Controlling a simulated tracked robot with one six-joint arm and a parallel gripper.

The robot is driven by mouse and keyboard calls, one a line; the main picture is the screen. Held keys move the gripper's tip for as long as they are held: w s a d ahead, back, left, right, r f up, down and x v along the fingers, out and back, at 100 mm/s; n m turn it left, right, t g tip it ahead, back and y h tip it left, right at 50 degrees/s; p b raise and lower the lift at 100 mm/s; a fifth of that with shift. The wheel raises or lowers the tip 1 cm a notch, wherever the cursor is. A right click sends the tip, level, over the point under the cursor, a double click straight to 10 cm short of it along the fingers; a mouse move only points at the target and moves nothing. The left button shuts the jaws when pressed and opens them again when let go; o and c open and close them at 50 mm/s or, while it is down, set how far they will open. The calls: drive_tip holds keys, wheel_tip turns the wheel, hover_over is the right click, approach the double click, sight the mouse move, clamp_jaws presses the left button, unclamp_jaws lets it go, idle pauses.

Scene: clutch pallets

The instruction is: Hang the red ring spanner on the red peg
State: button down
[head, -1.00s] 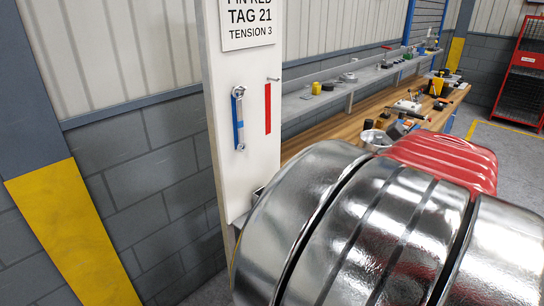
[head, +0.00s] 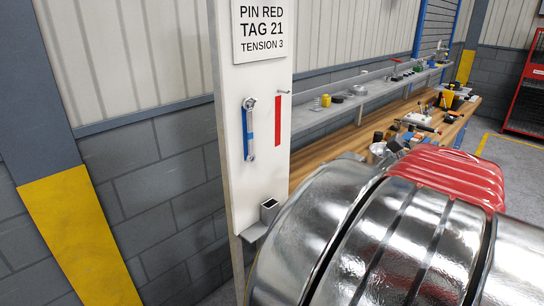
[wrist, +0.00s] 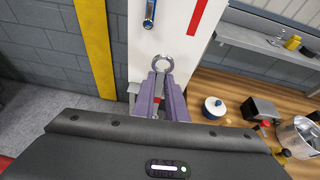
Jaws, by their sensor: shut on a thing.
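In the wrist view my gripper (wrist: 162,84) is shut on a steel spanner (wrist: 164,61). Its ring end sticks out past the fingertips toward the white board, and a small reddish patch shows between the fingers. The rest of the spanner is hidden. In the head view a short peg (head: 284,92) stands at the top of a red strip (head: 278,121) on the board; the peg looks bare. A spanner with a blue handle (head: 250,130) hangs to its left, and also shows in the wrist view (wrist: 149,14).
The white board (head: 233,180) carries a sign (head: 263,30) reading PIN RED, TAG 21, TENSION 3. A wooden workbench (head: 325,152) with several items stands to the right.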

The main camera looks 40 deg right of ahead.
drive_tip(key=w+d+r, duration=0.3)
drive_tip(key=w+r, duration=0.1)
drive_tip(key=r, duration=0.3)
drive_tip(key=w+d+r+h, duration=0.1)
drive_tip(key=w+d+r, duration=0.3)
drive_tip(key=r, duration=0.3)
drive_tip(key=shift+w+r+n+h, duration=0.3)
drive_tip(key=shift+w+n, duration=0.1)
drive_tip(key=shift+w, duration=0.1)
drive_tip(key=shift+f, duration=0.1)
drive_tip(key=shift+w, duration=0.25)
drive_tip(key=shift+w+a+r+x, duration=0.15)
drive_tip(key=shift+r+x, duration=0.2)
drive_tip(key=shift+x, duration=1.25)
drive_tip(key=shift+w+a+r+x, duration=0.15)
drive_tip(key=shift+r+x, duration=0.15)
drive_tip(key=shift+x, duration=1.3)
drive_tip(key=shift+w+a+r+x, duration=0.15)
drive_tip(key=shift+r+x, duration=0.2)
drive_tip(key=shift+x, duration=1.3)
